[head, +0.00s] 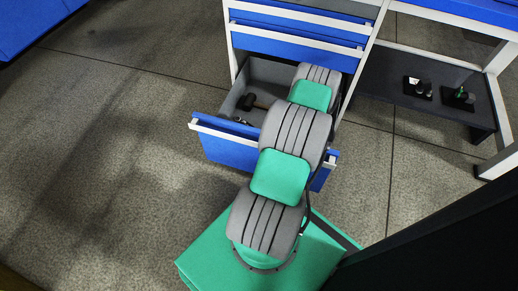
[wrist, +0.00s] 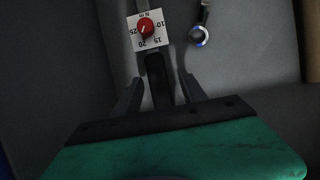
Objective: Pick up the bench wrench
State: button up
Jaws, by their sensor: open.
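In the wrist view, a tool with a white dial plate (wrist: 149,30), a red knob and N m numbers has a dark handle (wrist: 157,70) pointing down toward me. It looks like the bench wrench, though I cannot be sure. My gripper (wrist: 162,79) is open, with one finger on each side of the dark handle. I cannot tell how far above the handle the fingers are. In the head view my arm hides the gripper over the open drawer.
The open blue drawer (head: 225,145) also holds a black-headed hammer (head: 247,102) with a wooden handle. A ring-shaped metal tool with a blue ring (wrist: 199,37) lies right of the dial. A dark shelf (head: 425,92) at right carries small items.

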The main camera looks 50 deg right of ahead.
jog(key=shift+f, duration=0.15)
dwell(0.5)
grip_shut()
dwell(0.6)
jog(key=shift+d, duration=0.1)
